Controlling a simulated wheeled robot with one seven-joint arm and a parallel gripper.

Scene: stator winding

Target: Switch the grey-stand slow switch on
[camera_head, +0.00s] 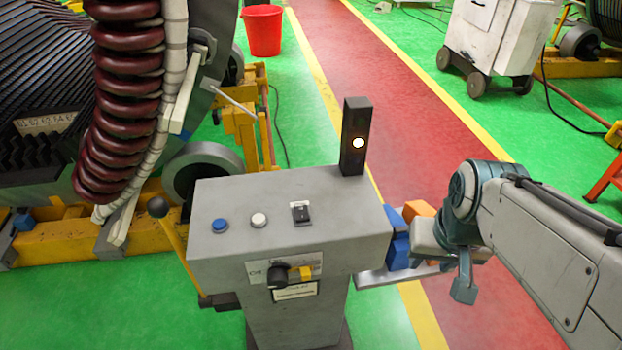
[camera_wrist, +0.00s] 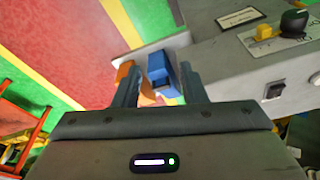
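The grey stand (camera_head: 225,190) stands at the centre of the head view. Its top carries a blue button (camera_head: 220,225), a white button (camera_head: 259,220) and a black rocker switch (camera_head: 302,213) in a light frame. I cannot read which one is marked slow. The rocker also shows in the wrist view (camera_wrist: 273,91). A black rotary knob (camera_head: 278,275) and a yellow handle (camera_head: 304,273) are on the front face.
A dark post (camera_head: 357,120) with a lit lamp rises from the stand's back right corner. The wound stator (camera_head: 35,80) and a yellow frame are left.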

